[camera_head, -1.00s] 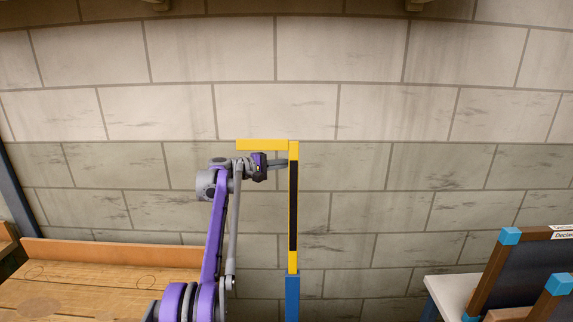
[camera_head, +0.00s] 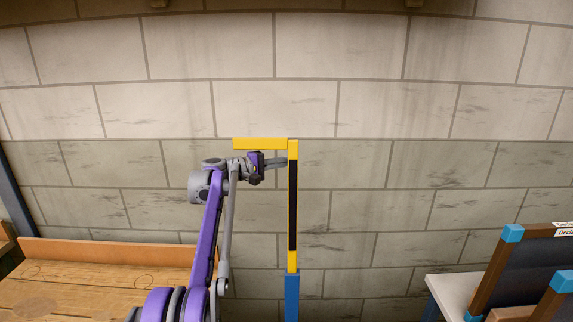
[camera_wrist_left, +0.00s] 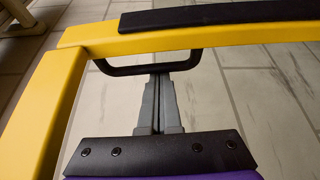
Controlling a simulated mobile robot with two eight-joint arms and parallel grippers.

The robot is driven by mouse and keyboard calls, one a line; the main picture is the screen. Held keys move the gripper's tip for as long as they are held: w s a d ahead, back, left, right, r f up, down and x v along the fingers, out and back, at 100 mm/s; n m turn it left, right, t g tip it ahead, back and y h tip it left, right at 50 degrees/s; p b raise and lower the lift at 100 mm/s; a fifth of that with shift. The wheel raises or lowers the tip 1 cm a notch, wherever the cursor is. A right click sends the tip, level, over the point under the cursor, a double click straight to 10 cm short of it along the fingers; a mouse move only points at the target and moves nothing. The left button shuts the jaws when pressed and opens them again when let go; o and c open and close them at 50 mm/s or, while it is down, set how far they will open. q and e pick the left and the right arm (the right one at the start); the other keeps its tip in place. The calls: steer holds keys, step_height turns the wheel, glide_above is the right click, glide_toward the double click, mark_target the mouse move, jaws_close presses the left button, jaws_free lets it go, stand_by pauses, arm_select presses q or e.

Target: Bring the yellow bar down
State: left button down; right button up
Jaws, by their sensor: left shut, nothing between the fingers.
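The yellow bar (camera_head: 292,262) stands upright on a blue post (camera_head: 292,298), with a black strip along its length. A yellow arm (camera_head: 262,144) reaches level to the left from its top. In the left wrist view the yellow bar (camera_wrist_left: 190,42) crosses the top, and a black loop handle (camera_wrist_left: 125,70) hangs from it. My left gripper (camera_head: 284,162) is just below the level arm, pointing right at the upright. In the left wrist view its fingers (camera_wrist_left: 160,76) are shut and empty, tips at the handle. I cannot tell whether they touch it. My right gripper is out of view.
A wooden table (camera_head: 80,290) with a raised back edge is at lower left. A white table (camera_head: 455,285) and brown-framed dark boards (camera_head: 500,265) with blue corners are at lower right. A block wall (camera_head: 430,110) is behind. Space right of the bar looks clear.

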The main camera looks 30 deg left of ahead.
arm_select(q)
steer(key=s+d+f+m+t+h+b, duration=0.1)
steer(key=s+d+m+b, duration=0.1)
steer(key=s+d+m, duration=0.5)
steer(key=s+d+f+t+h+b, duration=0.1)
steer(key=s+d+h+b, duration=0.3)
steer(key=s, duration=0.8)
steer(key=s+d+f+m+h+b, duration=0.1)
steer(key=s+d+f+m+b, duration=0.1)
steer(key=s+d+f+m, duration=0.3)
steer(key=s+d+f+m+g+h+b, duration=0.1)
steer(key=s+d+f+m+h+b, duration=0.1)
steer(key=s+f, duration=0.7)
steer(key=s+d+m+b, duration=0.1)
steer(key=d+m, duration=0.1)
steer(key=m, duration=0.1)
steer(key=shift+d+f+m+g, duration=0.2)
steer(key=shift+d+m+g, duration=0.1)
steer(key=shift+d, duration=0.1)
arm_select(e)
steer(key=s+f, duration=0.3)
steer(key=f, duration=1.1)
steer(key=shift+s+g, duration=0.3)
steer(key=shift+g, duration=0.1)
arm_select(q)
steer(key=shift+f, duration=0.1)
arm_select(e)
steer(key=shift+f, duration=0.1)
